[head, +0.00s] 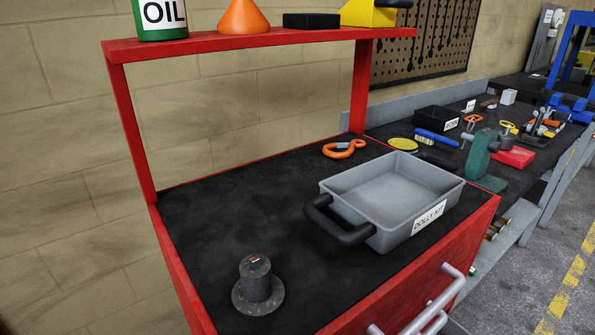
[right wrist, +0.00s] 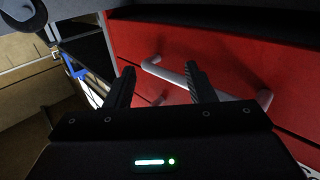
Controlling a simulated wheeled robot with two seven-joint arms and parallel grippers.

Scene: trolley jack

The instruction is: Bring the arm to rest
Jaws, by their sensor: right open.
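My right gripper (right wrist: 160,88) shows in the right wrist view with its two dark fingers apart and nothing between them. Beyond the fingers is the red cabinet front (right wrist: 225,55) with its pale bar handle (right wrist: 185,77); I cannot tell how far off it is. No arm or gripper of mine shows in the head view, and my left gripper is in neither view.
A red cart (head: 182,278) has a black top with a grey DOLLY KIT tray (head: 444,197), a dark flanged cylinder (head: 256,285) and an orange hook (head: 343,149). Its raised shelf (head: 215,44) holds an oil can (head: 160,18) and an orange cone (head: 243,17). A cluttered bench (head: 400,150) stands behind right.

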